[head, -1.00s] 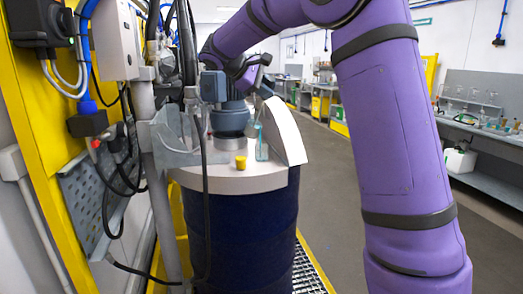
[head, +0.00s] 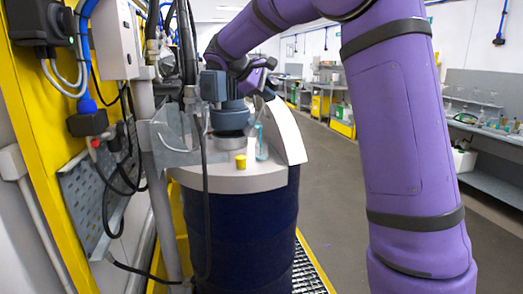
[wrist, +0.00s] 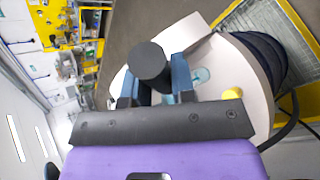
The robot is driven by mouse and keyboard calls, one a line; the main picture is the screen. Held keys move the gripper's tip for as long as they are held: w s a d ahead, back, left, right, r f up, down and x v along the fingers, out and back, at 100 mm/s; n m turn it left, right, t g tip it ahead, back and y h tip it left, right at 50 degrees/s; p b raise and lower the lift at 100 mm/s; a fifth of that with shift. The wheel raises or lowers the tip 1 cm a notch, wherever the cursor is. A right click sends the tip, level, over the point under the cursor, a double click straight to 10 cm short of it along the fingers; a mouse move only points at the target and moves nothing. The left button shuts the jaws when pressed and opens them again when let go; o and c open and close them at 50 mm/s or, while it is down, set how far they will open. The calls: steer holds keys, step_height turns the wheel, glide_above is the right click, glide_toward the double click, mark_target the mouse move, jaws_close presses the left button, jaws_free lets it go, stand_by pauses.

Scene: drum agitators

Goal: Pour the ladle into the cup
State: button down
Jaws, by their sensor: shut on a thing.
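My gripper (wrist: 155,80) has two blue fingers shut on a dark round-ended handle, which I take to be the ladle's (wrist: 149,62); the bowl is not clearly visible.
The dark-blue drum (head: 245,235) has a pale lid (head: 225,181) with a raised curved flap (head: 287,132) at its right. A yellow post, pipes and hanging cables crowd the left. Open floor lies to the right.

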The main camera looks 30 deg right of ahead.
steer(key=shift+s+d+f+m+t, duration=0.3)
steer(key=shift+s+f+t, duration=0.3)
steer(key=shift+s, duration=0.25)
stand_by(0.8)
steer(key=shift+m+t+y, duration=0.4)
steer(key=shift+y, duration=0.1)
steer(key=shift+s+d+f+p, duration=0.15)
steer(key=shift+s+f+p, duration=0.3)
steer(key=shift+f, duration=0.5)
steer(key=shift+s+d+f+p, duration=0.2)
steer(key=shift+s+f, duration=0.3)
steer(key=shift+f, duration=0.4)
steer(key=w+r, duration=0.1)
steer(key=w+a+r+n+g, duration=0.1)
steer(key=w+r, duration=0.1)
steer(key=w+r+g+h, duration=0.1)
steer(key=r, duration=0.1)
steer(key=shift+w+a+r+n, duration=0.15)
steer(key=shift+w+a+n, duration=0.05)
steer(key=shift+a+n, duration=0.1)
steer(key=shift+r, duration=0.15)
steer(key=w+a+r+n+g+h+b, duration=0.2)
steer(key=w+r, duration=0.3)
steer(key=w, duration=0.4)
steer(key=shift+w+a+n+g+b, duration=0.2)
steer(key=shift+a+n+g+b, duration=0.35)
steer(key=shift+g+b, duration=0.3)
steer(key=shift+h, duration=0.3)
